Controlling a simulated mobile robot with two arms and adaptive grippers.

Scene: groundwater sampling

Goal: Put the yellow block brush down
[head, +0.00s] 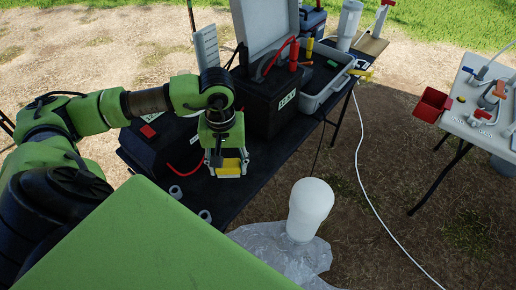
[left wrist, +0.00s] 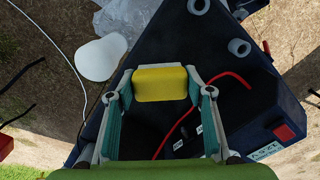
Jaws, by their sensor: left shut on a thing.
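The yellow block brush (head: 230,167) is held between the fingers of my left gripper (head: 228,169), over the dark table (head: 233,194) near its front end. In the left wrist view the yellow block (left wrist: 161,83) sits squarely between the fingertips of the left gripper (left wrist: 163,85). The gripper is shut on it. I cannot tell whether the brush's underside touches the table top. My right gripper is not in view.
A black case (head: 271,101), a battery-like box with a red lead (head: 186,167) and a grey tray (head: 325,85) stand on the table. Grey rings (head: 176,191) lie at its near edge. A second table (head: 462,120) stands at right.

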